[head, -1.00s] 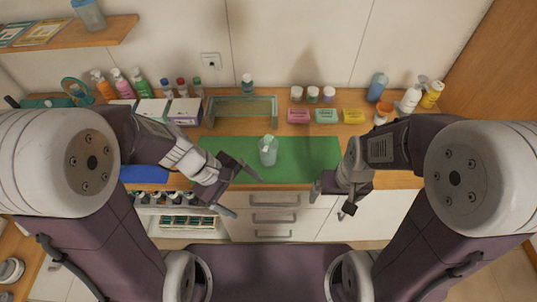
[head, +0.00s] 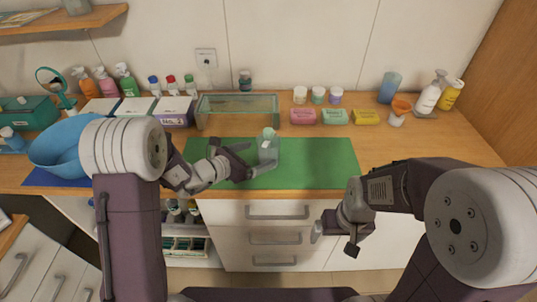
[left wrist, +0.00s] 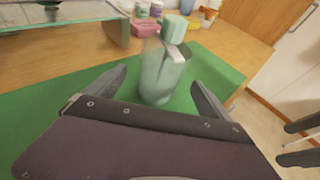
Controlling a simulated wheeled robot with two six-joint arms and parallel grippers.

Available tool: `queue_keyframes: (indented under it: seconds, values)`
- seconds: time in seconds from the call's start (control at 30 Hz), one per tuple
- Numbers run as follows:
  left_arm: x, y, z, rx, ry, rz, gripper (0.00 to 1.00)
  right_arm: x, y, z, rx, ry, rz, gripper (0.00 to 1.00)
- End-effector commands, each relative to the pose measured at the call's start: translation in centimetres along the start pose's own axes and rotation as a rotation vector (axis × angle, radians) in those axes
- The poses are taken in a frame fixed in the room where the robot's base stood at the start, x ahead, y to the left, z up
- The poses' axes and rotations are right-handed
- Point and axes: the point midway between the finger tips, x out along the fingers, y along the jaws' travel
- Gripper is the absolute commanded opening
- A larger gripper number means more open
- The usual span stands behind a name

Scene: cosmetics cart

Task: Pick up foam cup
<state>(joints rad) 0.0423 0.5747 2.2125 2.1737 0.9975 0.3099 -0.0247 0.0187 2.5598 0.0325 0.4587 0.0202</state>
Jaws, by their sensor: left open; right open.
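The foam cup is a clear, pale vessel (head: 268,150) with a light green top, standing upright on the green mat (head: 320,160). In the left wrist view the cup (left wrist: 160,72) is between and just beyond the fingertips. My left gripper (head: 260,168) is open, with its fingers on either side of the cup; I cannot tell whether they touch it. My right gripper (head: 335,241) is open and empty, in front of the counter edge, to the right of the drawers.
A glass-topped stand (head: 237,109) is behind the cup. Pink (head: 303,116), mint (head: 335,116) and yellow (head: 366,117) packs lie at the back right. A blue bowl (head: 60,148) is at the left. The mat's right half is clear.

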Motion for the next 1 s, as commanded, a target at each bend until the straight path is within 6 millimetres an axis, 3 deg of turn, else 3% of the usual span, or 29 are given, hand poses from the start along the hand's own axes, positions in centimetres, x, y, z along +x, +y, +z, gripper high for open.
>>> queue_keyframes:
  seconds: [0.17,0.43,0.7,1.0]
  values:
    - [0.8,0.0,0.1,0.000,0.000,0.000,0.93,-0.1,0.0,0.0,0.000,0.000,0.000,0.96]
    - [5.2,-0.2,0.2,0.001,-0.001,-0.001,0.93,-1.0,0.0,-0.1,0.000,0.000,0.000,0.96]
    - [5.7,-0.1,0.1,0.000,0.000,0.001,0.93,-0.9,0.0,-0.1,0.000,-0.001,0.000,0.96]
    - [5.6,-0.1,0.2,0.001,-0.002,0.001,0.14,-0.9,0.0,-0.1,0.000,-0.001,0.000,0.96]
